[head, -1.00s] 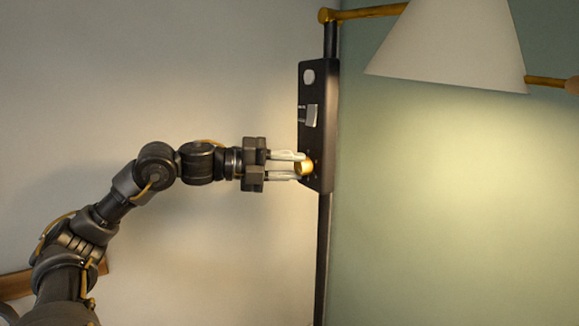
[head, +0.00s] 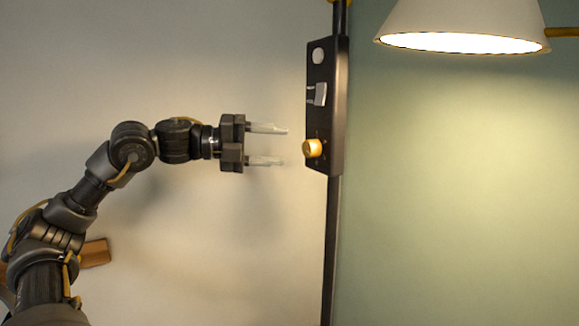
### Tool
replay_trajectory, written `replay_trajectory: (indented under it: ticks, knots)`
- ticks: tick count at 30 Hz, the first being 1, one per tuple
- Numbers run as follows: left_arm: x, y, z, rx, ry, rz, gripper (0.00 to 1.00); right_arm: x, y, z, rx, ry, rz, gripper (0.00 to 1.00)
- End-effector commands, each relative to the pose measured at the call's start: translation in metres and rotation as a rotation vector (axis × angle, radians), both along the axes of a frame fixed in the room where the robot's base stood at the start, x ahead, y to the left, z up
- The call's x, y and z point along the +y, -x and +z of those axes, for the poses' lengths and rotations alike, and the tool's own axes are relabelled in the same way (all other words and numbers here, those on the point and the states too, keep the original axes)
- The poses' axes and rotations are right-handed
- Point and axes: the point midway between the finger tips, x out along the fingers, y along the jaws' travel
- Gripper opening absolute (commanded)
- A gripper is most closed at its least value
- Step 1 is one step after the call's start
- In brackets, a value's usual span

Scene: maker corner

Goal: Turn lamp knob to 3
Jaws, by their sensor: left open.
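The lamp knob (head: 313,148) is a small yellow-gold dial low on a dark upright control panel (head: 327,120). Small marks sit around it, too small to read, so I cannot tell its setting. My left gripper (head: 268,145) is open and empty, to the left of the knob. Its two pale fingers point at the panel, spread apart, with a clear gap between their tips and the knob. The lamp's white shade (head: 462,28) is at the upper right, and its underside glows brightly. My right gripper is not in view.
Above the knob the panel carries a grey rocker switch (head: 320,94) and a round white button (head: 318,56). A dark pole (head: 330,250) runs down below the panel. A brown wooden piece (head: 96,253) shows behind my left arm. The space left of the panel is free.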

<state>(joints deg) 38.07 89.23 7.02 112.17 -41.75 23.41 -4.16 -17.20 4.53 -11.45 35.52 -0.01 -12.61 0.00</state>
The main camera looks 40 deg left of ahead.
Motion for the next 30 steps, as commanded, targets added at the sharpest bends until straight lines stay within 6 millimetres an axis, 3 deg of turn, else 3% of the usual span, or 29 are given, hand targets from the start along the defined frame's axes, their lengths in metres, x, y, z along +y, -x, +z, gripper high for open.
replay_trajectory:
  ticks: [1,9,30]
  knots:
    - [0.006,0.006,-0.007,-0.004,-0.001,0.003,0.55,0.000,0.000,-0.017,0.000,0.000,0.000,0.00]
    - [0.028,0.032,0.000,-0.002,0.000,0.002,0.55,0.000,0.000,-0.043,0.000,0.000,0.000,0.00]
    - [0.033,0.040,0.005,0.001,0.001,0.000,0.55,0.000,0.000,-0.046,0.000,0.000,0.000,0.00]
